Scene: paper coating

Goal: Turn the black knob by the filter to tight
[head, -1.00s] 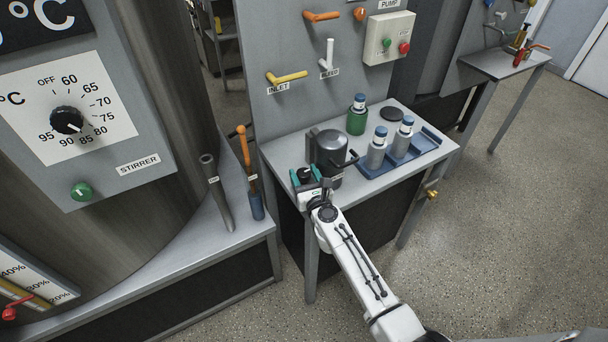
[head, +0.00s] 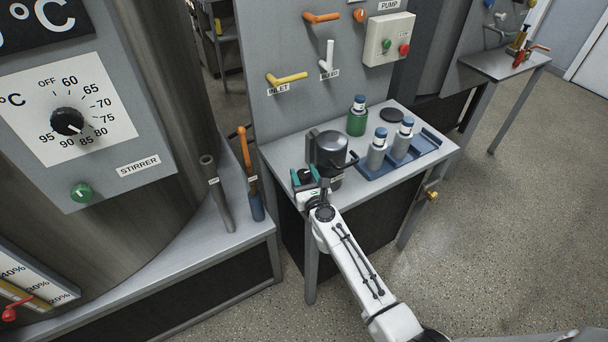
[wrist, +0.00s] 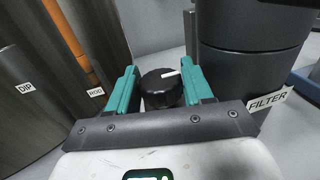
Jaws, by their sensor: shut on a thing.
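The black knob (wrist: 161,88) with a white pointer mark sits between the teal fingers of my gripper (wrist: 160,86) in the wrist view. The pointer lies toward the right finger. The filter (wrist: 250,60), a dark grey cylinder with a FILTER label (wrist: 268,101), stands just right of the knob. In the head view the filter (head: 332,148) is on the grey bench. My gripper (head: 304,180) is at its front left, shut on the knob, which is mostly hidden there by the gripper.
A blue tray (head: 372,180) with two grey bottles lies right of the filter. A green bottle (head: 357,118) and a black disc (head: 391,114) stand behind. A DIP tube (head: 214,190) and an orange-handled ROD (head: 247,165) are on the left ledge.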

